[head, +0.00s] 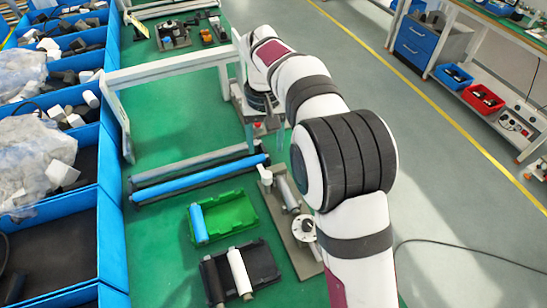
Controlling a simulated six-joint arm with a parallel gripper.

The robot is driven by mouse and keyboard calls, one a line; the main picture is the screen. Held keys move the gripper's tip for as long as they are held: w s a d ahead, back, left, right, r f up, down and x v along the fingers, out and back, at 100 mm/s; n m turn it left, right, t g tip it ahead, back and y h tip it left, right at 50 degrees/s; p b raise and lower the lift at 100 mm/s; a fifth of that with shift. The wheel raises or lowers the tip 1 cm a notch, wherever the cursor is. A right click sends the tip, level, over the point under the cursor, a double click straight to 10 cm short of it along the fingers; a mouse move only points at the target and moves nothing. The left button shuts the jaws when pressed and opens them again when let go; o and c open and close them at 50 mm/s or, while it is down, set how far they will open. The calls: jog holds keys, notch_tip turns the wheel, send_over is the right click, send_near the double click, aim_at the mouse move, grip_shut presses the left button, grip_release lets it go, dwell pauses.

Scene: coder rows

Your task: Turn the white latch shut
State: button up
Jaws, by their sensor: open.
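My gripper (265,139) hangs down at the far end of my arm, with two pale fingers apart and nothing visible between them. It is above the green bench, just beyond the right end of a blue roller (190,183). A small white lever-like piece (265,174) stands by that roller end, nearer to me than the gripper and apart from it. It may be the white latch, but its turn angle is too small to tell. A grey plate (310,262) beside it carries a metal cylinder and a round pale disc (303,228). My arm hides part of this plate.
A green tray (243,232) holds a blue cylinder (198,223). A black tray (262,262) holds a white and a black roller. Blue bins (112,235) line the left edge. A pale frame (165,70) spans the bench behind the rollers.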

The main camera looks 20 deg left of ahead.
aim_at(267, 174)
notch_tip(267, 174, down, 12)
dwell(0.3)
grip_shut()
